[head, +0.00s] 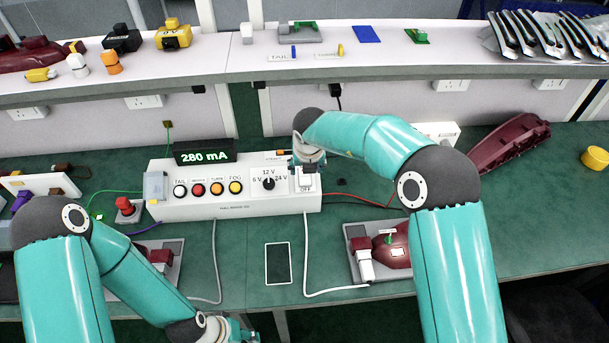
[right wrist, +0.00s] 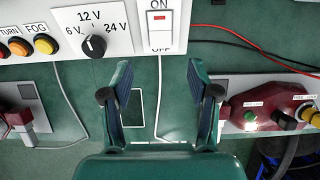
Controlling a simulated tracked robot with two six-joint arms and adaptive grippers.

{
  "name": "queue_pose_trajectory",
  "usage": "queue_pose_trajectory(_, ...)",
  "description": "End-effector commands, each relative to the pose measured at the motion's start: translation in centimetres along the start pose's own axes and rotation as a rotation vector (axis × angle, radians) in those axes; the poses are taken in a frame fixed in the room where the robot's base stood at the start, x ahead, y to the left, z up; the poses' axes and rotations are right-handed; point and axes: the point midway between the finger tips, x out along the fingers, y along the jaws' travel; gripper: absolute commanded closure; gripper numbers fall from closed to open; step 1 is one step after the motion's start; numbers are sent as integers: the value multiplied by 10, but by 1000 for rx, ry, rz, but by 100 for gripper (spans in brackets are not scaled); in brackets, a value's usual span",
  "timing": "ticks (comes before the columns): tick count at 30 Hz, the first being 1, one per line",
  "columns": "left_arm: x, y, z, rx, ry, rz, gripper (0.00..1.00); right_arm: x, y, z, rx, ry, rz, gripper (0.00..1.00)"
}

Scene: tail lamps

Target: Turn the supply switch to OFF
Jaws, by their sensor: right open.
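The supply switch (right wrist: 159,28) is a white rocker with a red mark near its top, between ON above and OFF below. In the head view the supply switch (head: 306,181) is at the right end of the white control box (head: 237,205), partly covered from above by my right gripper and wrist. In the right wrist view my right gripper (right wrist: 158,85) is open and empty, its fingertips below the switch in the picture. I cannot tell whether it touches the box. My left gripper (head: 243,334) is at the bottom edge, partly cut off.
A display (head: 205,152) on the box reads 280 mA. A voltage knob (right wrist: 95,46) and several coloured buttons are left of the switch. A red tail lamp (head: 392,250) lies on a grey fixture at right. A phone-like dark panel (head: 278,263) lies on the green bench.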

Motion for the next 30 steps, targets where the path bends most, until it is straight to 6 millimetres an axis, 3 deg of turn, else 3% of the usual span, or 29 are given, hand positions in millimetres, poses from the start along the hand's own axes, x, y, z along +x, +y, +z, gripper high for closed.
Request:
queue_pose_trajectory(6, -11, 4, 0, 0, 1, 0, 60, 47, -2, 0, 1, 3, -2, 40)
queue_pose_trajectory(13, -17, 6, 0, 0, 1, 0, 60, 80, -2, 0, 1, 0, -2, 40)
queue_pose_trajectory(26, -17, 6, 0, 0, 1, 0, 60, 90, -2, 0, 1, -2, -1, 40)
queue_pose_trajectory(30, -17, 6, 0, 0, 1, 0, 60, 90, -2, 0, 1, -2, -1, 60)
